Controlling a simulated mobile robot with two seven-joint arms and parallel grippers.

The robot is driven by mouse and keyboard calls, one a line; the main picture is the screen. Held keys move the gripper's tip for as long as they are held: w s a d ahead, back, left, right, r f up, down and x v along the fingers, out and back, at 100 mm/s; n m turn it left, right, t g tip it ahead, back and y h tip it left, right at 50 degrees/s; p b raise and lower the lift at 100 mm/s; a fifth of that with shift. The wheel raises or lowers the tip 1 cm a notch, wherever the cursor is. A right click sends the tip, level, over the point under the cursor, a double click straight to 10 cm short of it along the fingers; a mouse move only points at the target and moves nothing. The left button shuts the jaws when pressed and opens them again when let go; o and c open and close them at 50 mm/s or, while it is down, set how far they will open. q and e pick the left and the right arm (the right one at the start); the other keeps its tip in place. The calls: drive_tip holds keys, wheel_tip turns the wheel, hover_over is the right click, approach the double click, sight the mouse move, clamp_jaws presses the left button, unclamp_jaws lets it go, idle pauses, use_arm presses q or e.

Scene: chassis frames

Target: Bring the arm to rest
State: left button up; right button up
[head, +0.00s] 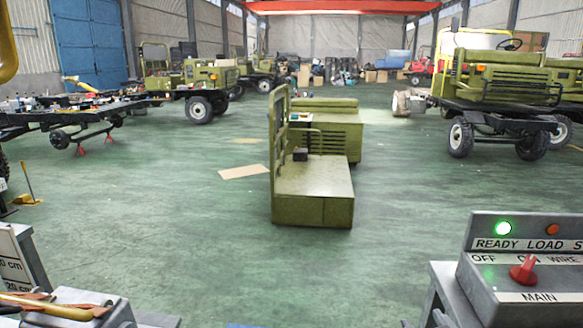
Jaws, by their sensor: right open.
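Only a small grey part of my right gripper (428,318) shows at the bottom edge, just left of the grey control box (480,262). Its jaws are apart, and I see nothing between them. Most of the gripper and its arm is cut off by the frame. The control box has a lit green lamp (503,228), a dull orange-red lamp (552,229) and a red rotary knob (524,270) above the label MAIN. I cannot make out my left gripper.
An olive chassis cab (312,190) stands mid-floor. Vehicles stand left and right behind. The green floor (200,235) between is mostly clear, with flat cardboard (243,172).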

drive_tip(key=s+f+m+g+y, duration=0.1)
drive_tip(key=s+f+g, duration=0.55)
drive_tip(key=s, duration=0.35)
drive_tip(key=s+f+g, duration=0.5)
drive_tip(key=s+f, duration=0.2)
drive_tip(key=s, duration=0.3)
drive_tip(key=w+a+f+t+y, duration=0.2)
drive_tip(key=w+a+f+t, duration=0.1)
drive_tip(key=w+f+t, duration=0.4)
drive_tip(key=shift+w+a+f+n+t, duration=0.15)
drive_tip(key=shift+w+f+n+t, duration=0.25)
drive_tip(key=shift+f, duration=0.65)
